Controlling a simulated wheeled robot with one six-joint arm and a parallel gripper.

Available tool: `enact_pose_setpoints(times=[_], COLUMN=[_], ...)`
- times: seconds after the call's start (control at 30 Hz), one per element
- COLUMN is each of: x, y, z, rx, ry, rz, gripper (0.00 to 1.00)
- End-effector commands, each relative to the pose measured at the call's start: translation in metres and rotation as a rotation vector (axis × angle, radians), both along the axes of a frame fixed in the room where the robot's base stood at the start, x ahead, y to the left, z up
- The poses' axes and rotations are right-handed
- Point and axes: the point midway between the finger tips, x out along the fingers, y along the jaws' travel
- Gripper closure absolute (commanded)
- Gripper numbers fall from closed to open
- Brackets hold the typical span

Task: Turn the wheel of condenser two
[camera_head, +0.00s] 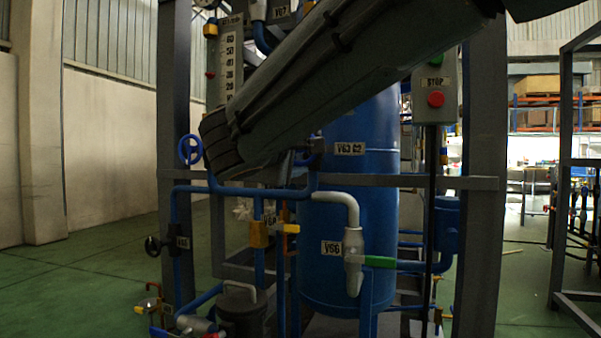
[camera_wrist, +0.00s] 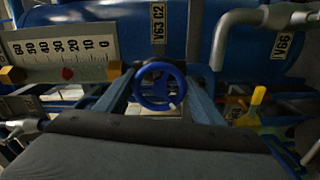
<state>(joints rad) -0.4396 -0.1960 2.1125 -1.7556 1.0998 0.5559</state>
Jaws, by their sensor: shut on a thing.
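The small blue handwheel (camera_wrist: 159,88) sits in the middle of the wrist view, just below the white label "V63 C2" (camera_wrist: 158,24). My gripper (camera_wrist: 160,76) has one finger on each side of the wheel and is shut on it. In the head view the same label (camera_head: 350,148) shows on the blue tank, to the right of my gripper. There my arm covers the wheel, and little of my gripper (camera_head: 303,158) shows.
Another blue handwheel (camera_head: 190,150) stands to the left. A white pipe with label "V66" (camera_wrist: 284,46) and a yellow handle (camera_wrist: 257,97) are to the right in the wrist view. A numbered scale (camera_wrist: 62,50) is to the left. Steel posts (camera_head: 487,190) frame the rig.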

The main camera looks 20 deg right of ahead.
Motion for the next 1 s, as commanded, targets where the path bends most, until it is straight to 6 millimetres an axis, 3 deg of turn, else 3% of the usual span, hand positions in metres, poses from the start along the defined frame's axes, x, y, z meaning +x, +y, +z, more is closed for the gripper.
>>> enact_pose_setpoints(times=[0.43,1.0], x=[0.0009,0.0001], y=[0.0001,-0.0001], z=[-0.0053,-0.0021], rx=[0.196,0.242], ry=[-0.140,-0.174], rz=[-0.002,-0.003], gripper=[0.61,0.61])
